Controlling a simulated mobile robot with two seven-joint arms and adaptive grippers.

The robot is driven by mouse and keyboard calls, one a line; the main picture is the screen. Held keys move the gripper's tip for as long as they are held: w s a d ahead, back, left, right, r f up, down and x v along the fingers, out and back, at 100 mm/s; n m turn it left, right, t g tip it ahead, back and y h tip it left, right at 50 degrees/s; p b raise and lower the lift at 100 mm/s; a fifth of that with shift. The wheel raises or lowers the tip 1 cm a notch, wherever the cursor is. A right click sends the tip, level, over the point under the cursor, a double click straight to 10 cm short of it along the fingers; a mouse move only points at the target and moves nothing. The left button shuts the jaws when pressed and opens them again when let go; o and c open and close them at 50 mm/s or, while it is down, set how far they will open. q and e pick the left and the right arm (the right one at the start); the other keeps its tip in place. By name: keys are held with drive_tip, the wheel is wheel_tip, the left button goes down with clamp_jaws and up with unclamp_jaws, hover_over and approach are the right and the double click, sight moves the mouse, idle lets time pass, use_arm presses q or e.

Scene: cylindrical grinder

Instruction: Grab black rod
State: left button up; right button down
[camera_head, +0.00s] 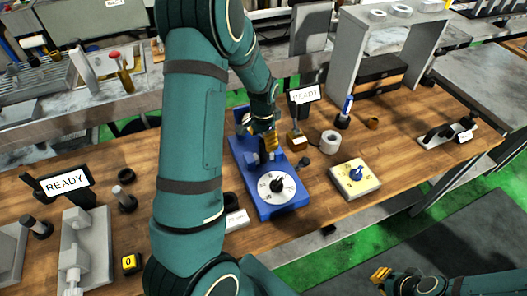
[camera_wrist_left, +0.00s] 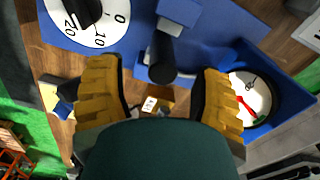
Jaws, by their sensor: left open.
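A black rod (camera_wrist_left: 162,57) stands in the grey holder of a blue device with a dial (camera_wrist_left: 92,18). In the wrist view the rod lies between the spread yellow fingers of my left gripper (camera_wrist_left: 160,80), with a gap on both sides. In the head view my left gripper (camera_head: 268,138) is over the blue device (camera_head: 283,207), and the rod there is mostly hidden. Other dark cylinders stand on the bench at left (camera_head: 37,228) and by a READY screen (camera_head: 119,197). My right gripper (camera_head: 381,275) is at lower right, away from the bench; its jaw opening is unclear.
The wooden bench (camera_head: 415,165) has a yellow-white block with a blue knob (camera_head: 356,176), a white roll (camera_head: 330,142) and a READY screen (camera_head: 304,95) near the blue device. A red-needle gauge (camera_wrist_left: 250,95) sits right of the rod. A grey frame (camera_head: 345,70) stands behind.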

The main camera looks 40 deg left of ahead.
sight(263, 149)
use_arm(q)
drive_tip(key=shift+w+a+f, duration=0.1)
drive_tip(key=shift+w+f, duration=0.05)
drive_tip(key=shift+f, duration=1.25)
drive_tip(key=shift+w+f, duration=0.1)
drive_tip(key=shift+f, duration=1.25)
clamp_jaws()
